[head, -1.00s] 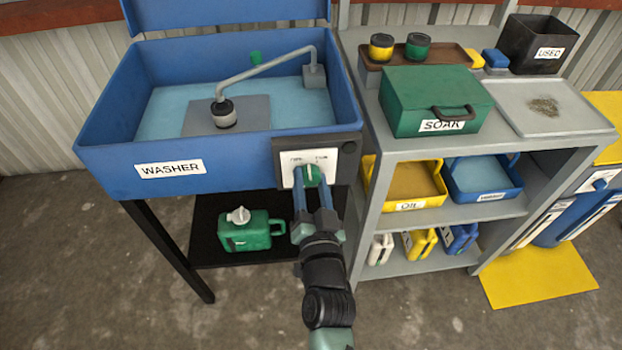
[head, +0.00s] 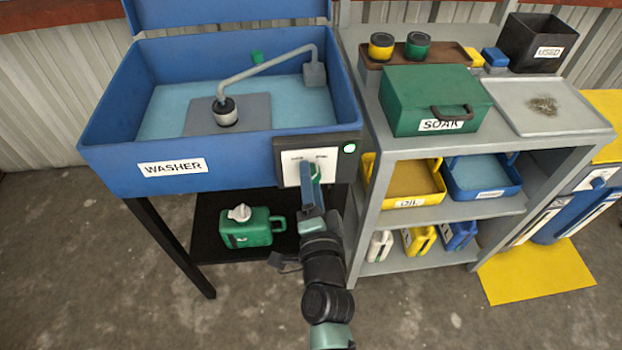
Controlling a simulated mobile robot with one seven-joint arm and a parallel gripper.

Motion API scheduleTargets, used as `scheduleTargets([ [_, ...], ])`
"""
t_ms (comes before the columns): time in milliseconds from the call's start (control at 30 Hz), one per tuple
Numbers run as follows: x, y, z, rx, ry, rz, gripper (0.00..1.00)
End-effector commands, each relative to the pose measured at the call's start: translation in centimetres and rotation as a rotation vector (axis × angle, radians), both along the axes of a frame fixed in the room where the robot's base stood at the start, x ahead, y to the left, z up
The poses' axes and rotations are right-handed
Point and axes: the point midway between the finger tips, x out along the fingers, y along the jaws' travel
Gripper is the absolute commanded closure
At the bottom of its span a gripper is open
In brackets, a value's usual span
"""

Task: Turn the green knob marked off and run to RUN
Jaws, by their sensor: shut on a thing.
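The green knob (head: 316,172) sits on the white plate (head: 291,170) of the dark control box at the washer's front right corner. My gripper (head: 312,182) is shut on the knob, its fingers seen nearly edge-on and hiding much of it. The two printed labels above the knob are too small to read surely. A round lamp (head: 349,148) at the right of the control box glows green. The blue washer (head: 110,168) has a basin with a bent spout over it.
A green jug (head: 250,228) stands on the black shelf under the washer, left of my arm. A grey shelf unit (head: 398,155) with a green SOAK box (head: 435,95) and trays stands close at the right. Open floor lies in front.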

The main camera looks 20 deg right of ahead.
Motion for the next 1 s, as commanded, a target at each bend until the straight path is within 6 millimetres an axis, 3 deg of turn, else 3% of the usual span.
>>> scheduleTargets([
  [533, -0.03, 0.01, -0.09, 0.024, -0.006, 0.001, 1.00],
  [567, -0.03, 0.01, -0.09, 0.024, -0.006, 0.001, 0.46],
  [700, -0.02, 0.00, -0.06, 0.023, -0.006, 0.000, 0.21],
  [1000, -0.09, 0.02, -0.03, 0.021, -0.005, 0.000, 0.21],
])
